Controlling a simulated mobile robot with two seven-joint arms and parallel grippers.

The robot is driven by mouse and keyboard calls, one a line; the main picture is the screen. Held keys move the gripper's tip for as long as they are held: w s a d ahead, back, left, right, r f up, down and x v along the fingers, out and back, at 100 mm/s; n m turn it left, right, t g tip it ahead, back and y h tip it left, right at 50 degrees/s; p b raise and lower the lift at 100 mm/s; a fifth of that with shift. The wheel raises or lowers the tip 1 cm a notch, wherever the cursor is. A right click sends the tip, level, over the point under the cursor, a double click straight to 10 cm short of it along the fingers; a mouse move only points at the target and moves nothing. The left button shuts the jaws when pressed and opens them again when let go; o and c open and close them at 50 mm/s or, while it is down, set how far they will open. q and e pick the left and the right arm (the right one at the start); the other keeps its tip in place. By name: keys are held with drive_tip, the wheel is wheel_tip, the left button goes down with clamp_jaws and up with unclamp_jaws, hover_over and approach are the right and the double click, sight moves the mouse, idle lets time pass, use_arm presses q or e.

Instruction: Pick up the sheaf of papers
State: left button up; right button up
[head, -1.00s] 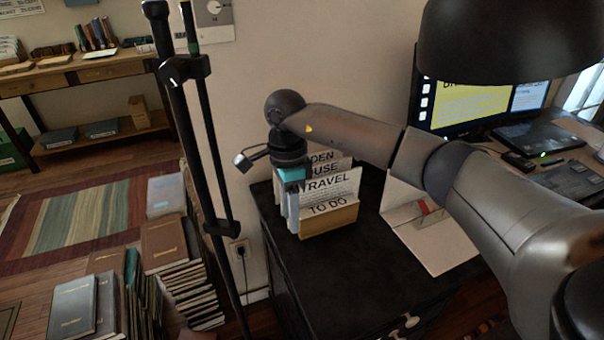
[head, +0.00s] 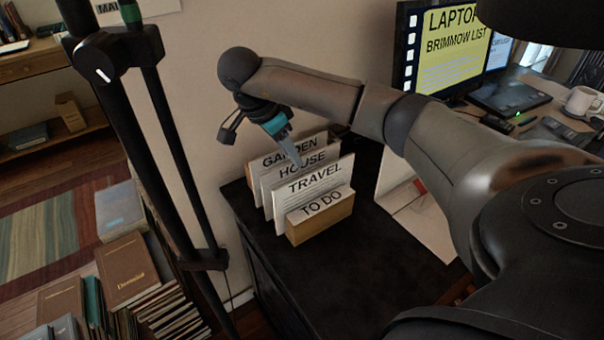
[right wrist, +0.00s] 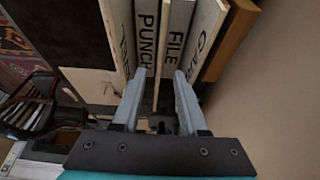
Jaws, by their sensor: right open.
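White sheets stand upright in a wooden holder (head: 320,222) on the dark cabinet, labelled GARDEN (head: 285,158), HOUSE (head: 298,168), TRAVEL (head: 318,183) and TO DO (head: 322,203). I cannot tell which of them is the sheaf of papers. Contact is unclear. My left gripper is out of view.
A black pole stand (head: 150,120) rises left of the cabinet, near stacked books (head: 130,270). An open white folder (head: 425,225) stands right of the holder. Monitor (head: 445,50), laptop and mug (head: 582,102) are farther right. The cabinet's front top (head: 340,280) is clear.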

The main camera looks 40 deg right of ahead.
sight(303, 171)
drive_tip(key=x, duration=0.2)
drive_tip(key=shift+d+f, duration=0.1)
drive_tip(key=shift+f, duration=0.2)
drive_tip(key=b+x, duration=0.1)
drive_tip(key=x, duration=0.3)
drive_tip(key=shift+s+d+f, duration=0.1)
drive_tip(key=shift+s+d, duration=0.05)
drive_tip(key=shift+d, duration=0.15)
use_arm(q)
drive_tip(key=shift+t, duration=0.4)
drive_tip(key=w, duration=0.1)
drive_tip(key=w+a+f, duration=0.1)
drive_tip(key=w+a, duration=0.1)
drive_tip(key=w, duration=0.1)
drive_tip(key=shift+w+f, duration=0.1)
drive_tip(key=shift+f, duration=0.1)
use_arm(e)
drive_tip(key=shift+d+f, duration=0.1)
drive_tip(key=shift+f, duration=0.15)
drive_tip(key=shift+f, duration=0.25)
clamp_jaws()
